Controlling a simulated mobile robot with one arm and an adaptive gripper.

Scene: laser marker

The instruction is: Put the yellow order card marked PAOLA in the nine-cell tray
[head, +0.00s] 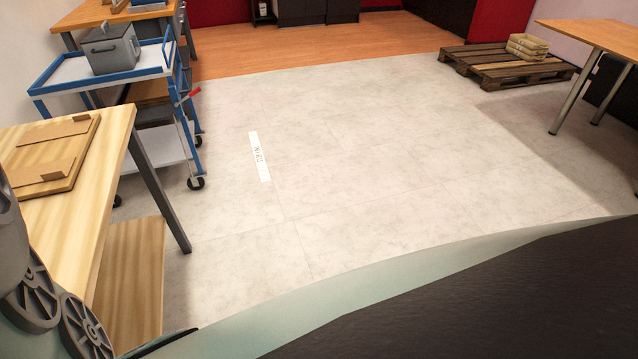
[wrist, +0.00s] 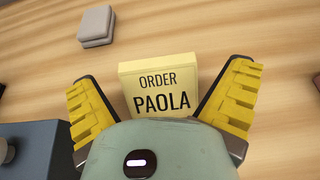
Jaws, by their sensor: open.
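In the wrist view, the yellow order card (wrist: 160,92) reads ORDER PAOLA. It is on a light wooden surface, between the two yellow ridged fingers of my gripper (wrist: 162,98). The fingers are spread with a gap on both sides of the card. The lower part of the card is hidden behind my gripper's pale green body. The head view shows neither the card nor my fingertips. I cannot make out the nine-cell tray in either view.
In the wrist view, a grey block (wrist: 96,25) lies beyond the card and a blue-grey box (wrist: 35,150) stands at the lower left. In the head view, a wooden table (head: 95,190) stands at left, a blue trolley (head: 65,75) behind it.

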